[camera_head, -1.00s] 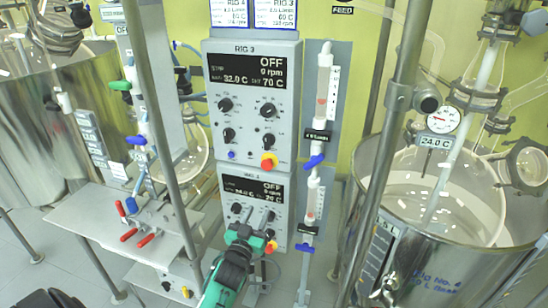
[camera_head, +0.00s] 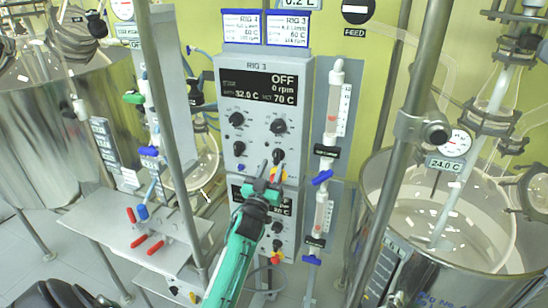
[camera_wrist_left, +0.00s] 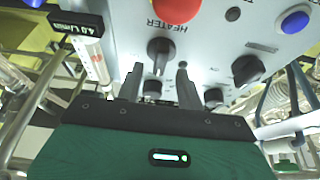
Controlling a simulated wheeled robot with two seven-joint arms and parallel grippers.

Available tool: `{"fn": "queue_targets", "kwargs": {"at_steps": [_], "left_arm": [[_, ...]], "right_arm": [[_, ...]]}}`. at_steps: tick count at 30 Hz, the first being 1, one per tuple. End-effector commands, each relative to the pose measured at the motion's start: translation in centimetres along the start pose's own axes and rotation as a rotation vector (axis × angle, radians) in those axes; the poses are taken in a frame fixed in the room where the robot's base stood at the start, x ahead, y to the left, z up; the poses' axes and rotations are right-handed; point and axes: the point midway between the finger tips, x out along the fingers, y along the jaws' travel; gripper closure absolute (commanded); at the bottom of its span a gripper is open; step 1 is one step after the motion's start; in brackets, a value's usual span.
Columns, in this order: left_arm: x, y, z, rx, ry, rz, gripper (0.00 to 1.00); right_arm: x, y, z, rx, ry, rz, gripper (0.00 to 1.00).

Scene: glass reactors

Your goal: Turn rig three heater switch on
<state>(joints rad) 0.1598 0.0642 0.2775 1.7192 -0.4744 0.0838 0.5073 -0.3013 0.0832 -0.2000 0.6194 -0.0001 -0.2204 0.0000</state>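The rig 3 control box (camera_head: 258,110) is grey, and its display (camera_head: 258,87) reads OFF, 0 rpm, 32.0 C and set 70 C. The black heater knob (camera_head: 278,155) is at the lower right of its panel. In the left wrist view the heater knob (camera_wrist_left: 160,48) sits beside the HEATER label, with its pointer mark hard to read. My left gripper (camera_head: 271,166) is open just below the knob. In the left wrist view my left gripper (camera_wrist_left: 159,72) has its fingers to either side of the knob, seemingly short of it. My right gripper is not in view.
A red button (camera_wrist_left: 177,8) is close to the heater knob. A blue button (camera_wrist_left: 295,20) and another black knob (camera_wrist_left: 248,68) are nearby. A second control box (camera_head: 290,225) is below. A flowmeter (camera_head: 329,120) and a steel post (camera_head: 385,190) stand to the right.

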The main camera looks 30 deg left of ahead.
Motion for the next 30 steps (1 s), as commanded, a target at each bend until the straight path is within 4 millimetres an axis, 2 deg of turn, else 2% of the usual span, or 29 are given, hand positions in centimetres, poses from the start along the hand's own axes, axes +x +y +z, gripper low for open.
{"fn": "queue_targets", "kwargs": {"at_steps": [1,6,17,23,30], "left_arm": [[0.9,0.0,-0.3,-0.001,0.000,-0.001,0.63],[2.3,0.0,-0.1,0.000,0.000,-0.001,0.63],[2.7,0.0,0.1,0.000,0.000,0.000,0.63],[2.7,0.0,0.1,0.000,0.000,0.000,0.98],[2.7,0.0,0.1,0.007,-0.001,0.003,1.00]], "right_arm": [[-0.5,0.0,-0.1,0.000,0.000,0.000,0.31],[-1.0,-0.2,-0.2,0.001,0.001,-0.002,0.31],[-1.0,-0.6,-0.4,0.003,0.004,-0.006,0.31],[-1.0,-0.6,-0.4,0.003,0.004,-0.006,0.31],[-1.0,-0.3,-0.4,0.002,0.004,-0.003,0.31]]}}
